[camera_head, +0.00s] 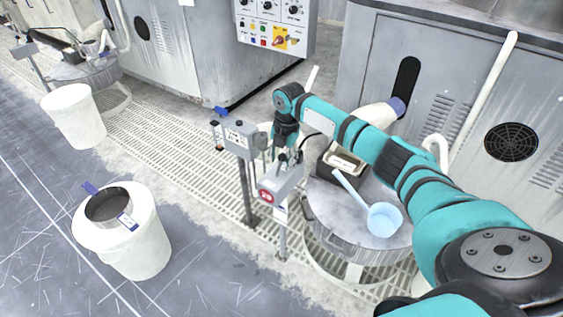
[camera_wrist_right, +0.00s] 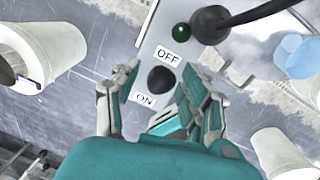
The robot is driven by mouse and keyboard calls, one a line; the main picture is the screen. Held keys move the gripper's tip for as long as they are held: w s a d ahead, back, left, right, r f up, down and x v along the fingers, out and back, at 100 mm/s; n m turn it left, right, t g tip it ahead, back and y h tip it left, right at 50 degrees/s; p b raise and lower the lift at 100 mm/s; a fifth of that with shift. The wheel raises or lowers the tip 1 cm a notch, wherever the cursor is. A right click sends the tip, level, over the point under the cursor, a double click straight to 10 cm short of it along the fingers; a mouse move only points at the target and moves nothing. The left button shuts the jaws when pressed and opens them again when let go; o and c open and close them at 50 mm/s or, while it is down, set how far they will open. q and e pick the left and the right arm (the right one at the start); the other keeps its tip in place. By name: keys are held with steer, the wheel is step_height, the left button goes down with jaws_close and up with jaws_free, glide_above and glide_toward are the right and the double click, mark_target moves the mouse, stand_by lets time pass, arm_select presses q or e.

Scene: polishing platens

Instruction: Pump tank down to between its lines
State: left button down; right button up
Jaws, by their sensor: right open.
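A grey switch box (camera_head: 282,183) stands on a post beside a round metal tank (camera_head: 318,212) with a lid. In the right wrist view the box (camera_wrist_right: 200,60) carries a black knob (camera_wrist_right: 160,79) between the labels OFF and ON. My right gripper (camera_head: 289,158) is over the box. In the right wrist view its open fingers (camera_wrist_right: 162,98) stand on both sides of the knob; I cannot tell whether they touch it. A light blue ladle (camera_head: 384,218) lies on the tank's lid. No level lines or liquid show on the tank. My left gripper is not in view.
A second switch box (camera_head: 240,137) on a post stands just left. A white bucket (camera_head: 140,250) with a dark-topped container is at the lower left, another white bucket (camera_head: 74,118) behind it. A dark tray (camera_head: 330,166) sits on the tank lid. Grating and open floor lie left.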

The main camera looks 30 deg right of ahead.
steer(key=shift+f, duration=0.35)
jaws_close()
stand_by(0.3)
